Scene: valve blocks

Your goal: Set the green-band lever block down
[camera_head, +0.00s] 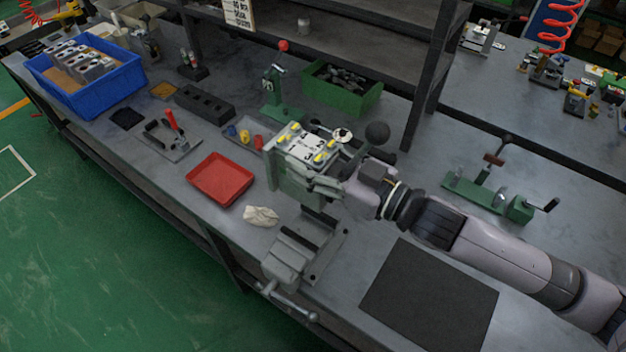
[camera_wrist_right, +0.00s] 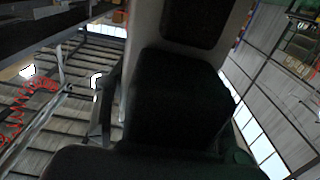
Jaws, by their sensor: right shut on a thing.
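My right gripper (camera_head: 322,186) is over the workbench, its arm coming in from the right. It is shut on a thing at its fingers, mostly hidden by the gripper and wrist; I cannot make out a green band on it. Right beside the fingers is a grey-green block-like body (camera_head: 287,182) with a pale top and yellow pieces; I cannot tell whether it is the held block or a fixture. A black ball knob (camera_head: 377,132) shows behind the wrist. My left gripper is not in view.
A grey vise (camera_head: 290,258) stands in front of the gripper, with a white rag (camera_head: 261,216) and red tray (camera_head: 220,179) to its left. A dark mat (camera_head: 430,297) lies bare at the front right. A blue bin (camera_head: 85,85) holds several blocks. Shelf posts rise behind.

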